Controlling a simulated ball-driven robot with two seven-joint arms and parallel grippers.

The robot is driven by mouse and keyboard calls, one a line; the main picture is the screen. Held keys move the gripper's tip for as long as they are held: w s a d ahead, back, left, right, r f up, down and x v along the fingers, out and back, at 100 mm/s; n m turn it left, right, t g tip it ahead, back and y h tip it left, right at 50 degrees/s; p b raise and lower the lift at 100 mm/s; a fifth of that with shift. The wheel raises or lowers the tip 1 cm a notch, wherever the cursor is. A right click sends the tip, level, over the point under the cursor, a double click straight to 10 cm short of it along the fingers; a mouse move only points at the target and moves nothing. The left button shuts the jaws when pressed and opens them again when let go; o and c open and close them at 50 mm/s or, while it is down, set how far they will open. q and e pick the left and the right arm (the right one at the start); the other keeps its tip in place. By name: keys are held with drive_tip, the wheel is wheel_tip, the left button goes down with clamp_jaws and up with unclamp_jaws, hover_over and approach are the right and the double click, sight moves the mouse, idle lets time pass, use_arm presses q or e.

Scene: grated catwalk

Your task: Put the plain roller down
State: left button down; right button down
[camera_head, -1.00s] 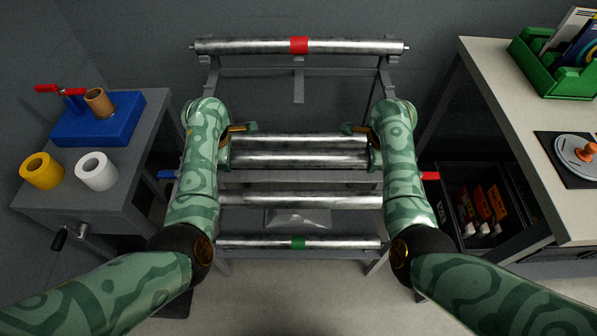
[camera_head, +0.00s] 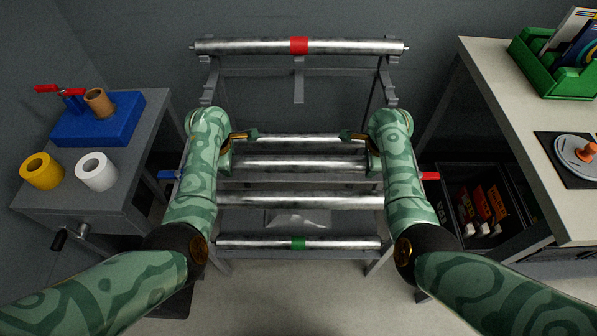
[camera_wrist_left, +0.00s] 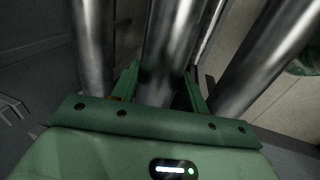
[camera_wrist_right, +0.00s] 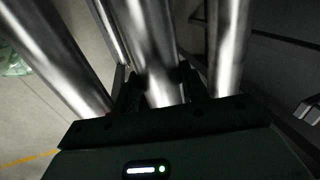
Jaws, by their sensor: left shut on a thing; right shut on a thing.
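The plain steel roller (camera_head: 298,163) lies level across the rack, with no colour band showing. My left gripper (camera_head: 228,158) is shut on it near its left end, and my right gripper (camera_head: 371,158) near its right end. In the left wrist view the roller (camera_wrist_left: 172,45) runs between the two fingers, with other rollers on both sides. The right wrist view shows the same roller (camera_wrist_right: 150,40) between the fingers. Its ends are hidden by my arms in the head view. I cannot tell whether it touches the rack (camera_head: 222,86).
Other plain rollers lie just behind (camera_head: 300,138) and in front (camera_head: 300,201). A green-banded roller (camera_head: 340,243) is nearest, a red-banded roller (camera_head: 250,46) on top. A side table (camera_head: 125,190) stands left, a bench (camera_head: 500,85) and dark crate (camera_head: 465,175) right.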

use_arm(q)
drive_tip(key=shift+d, duration=0.35)
use_arm(e)
drive_tip(key=shift+a, duration=0.35)
use_arm(q)
drive_tip(key=c, duration=0.9)
unclamp_jaws()
use_arm(e)
drive_tip(key=c, duration=0.9)
unclamp_jaws()
use_arm(q)
drive_tip(key=shift+o, duration=0.8)
drive_tip(key=shift+a, duration=0.1)
use_arm(e)
drive_tip(key=shift+o, duration=0.8)
drive_tip(key=shift+d, duration=0.1)
use_arm(q)
drive_tip(key=shift+a, duration=0.1)
use_arm(e)
drive_tip(key=shift+d, duration=0.1)
